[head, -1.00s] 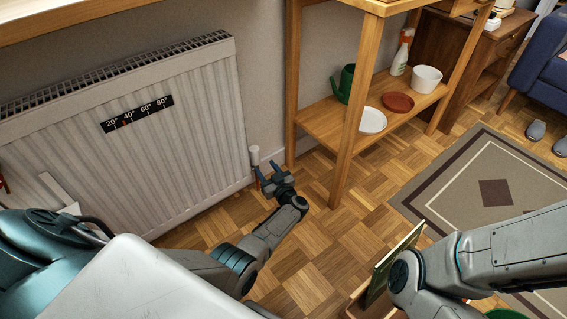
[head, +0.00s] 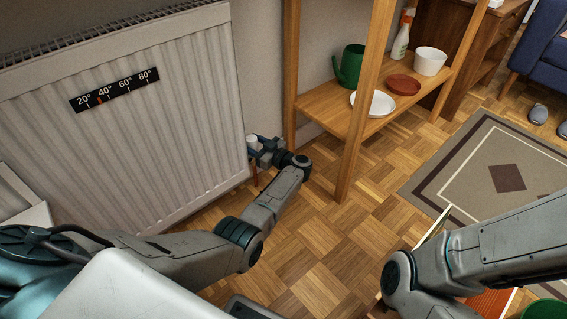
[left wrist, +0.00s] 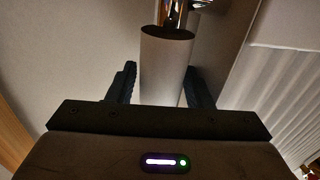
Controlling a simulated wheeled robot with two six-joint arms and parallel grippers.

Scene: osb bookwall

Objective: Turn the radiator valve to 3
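The radiator valve head (head: 252,142) is a small white cylinder at the lower right edge of the white radiator (head: 130,120). My left gripper (head: 265,147) is at the valve. In the left wrist view the pale valve head (left wrist: 165,68) stands between the two dark fingers of the left gripper (left wrist: 163,88). The fingers are apart, one on each side of it; a narrow gap shows at the left finger, and the right finger overlaps its edge. No numbers on the valve can be read. My right arm comes in from the right, but its gripper is out of view.
A wooden shelf (head: 325,110) stands just right of the valve, holding a green watering can (head: 350,66), a white plate (head: 373,103), a red-brown bowl (head: 403,85) and a white pot (head: 430,61). A temperature strip (head: 115,89) is on the radiator.

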